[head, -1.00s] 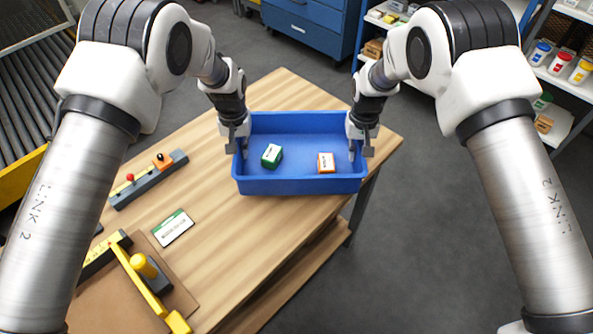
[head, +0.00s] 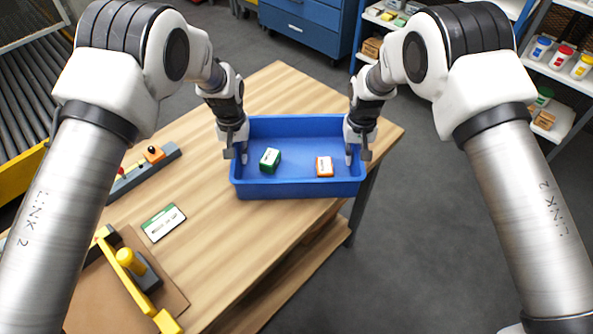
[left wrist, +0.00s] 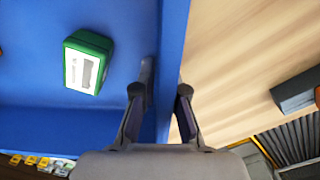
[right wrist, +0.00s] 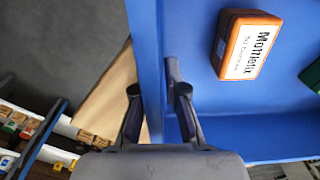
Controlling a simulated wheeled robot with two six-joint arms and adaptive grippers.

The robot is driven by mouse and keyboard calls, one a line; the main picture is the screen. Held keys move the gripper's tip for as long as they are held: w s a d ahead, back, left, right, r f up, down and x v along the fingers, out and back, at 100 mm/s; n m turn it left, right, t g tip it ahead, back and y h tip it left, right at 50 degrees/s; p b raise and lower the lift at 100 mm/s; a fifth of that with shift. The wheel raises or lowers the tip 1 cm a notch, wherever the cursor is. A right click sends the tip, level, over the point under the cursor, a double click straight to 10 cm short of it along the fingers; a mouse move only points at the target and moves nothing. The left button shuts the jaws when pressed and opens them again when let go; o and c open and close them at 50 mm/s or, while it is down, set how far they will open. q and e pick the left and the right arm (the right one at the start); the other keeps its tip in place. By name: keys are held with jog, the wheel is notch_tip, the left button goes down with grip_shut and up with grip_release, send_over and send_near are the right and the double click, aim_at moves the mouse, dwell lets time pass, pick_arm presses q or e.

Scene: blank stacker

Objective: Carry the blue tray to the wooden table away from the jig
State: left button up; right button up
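The blue tray (head: 300,189) is at the right end of the wooden table (head: 230,215), its near right corner reaching past the table's edge in the head view. A green box (head: 270,160) and an orange box (head: 324,167) sit inside it. My left gripper (head: 236,154) is shut on the tray's left wall, one finger on each side; the wall (left wrist: 172,50) runs between the fingers in the left wrist view. My right gripper (head: 357,155) likewise straddles and grips the right wall (right wrist: 150,50). Whether the tray's bottom touches the tabletop is hard to tell.
The jig with a yellow handle (head: 128,260) is on the table at lower left. A white-green card (head: 163,222) and a grey bar with knobs (head: 145,172) lie left of the tray. Shelves with jars (head: 562,58) stand at right, a blue cabinet (head: 305,30) behind.

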pick_arm(q)
jog(key=shift+o, duration=0.6)
jog(key=shift+r, duration=0.15)
pick_arm(e)
jog(key=shift+o, duration=0.6)
jog(key=shift+r, duration=0.1)
pick_arm(q)
jog(key=shift+r, duration=0.1)
pick_arm(e)
jog(key=shift+r, duration=0.1)
pick_arm(q)
notch_tip(320, 180, up, 12)
jog(key=shift+f, duration=0.1)
pick_arm(e)
notch_tip(320, 180, up, 12)
jog(key=shift+s, duration=0.1)
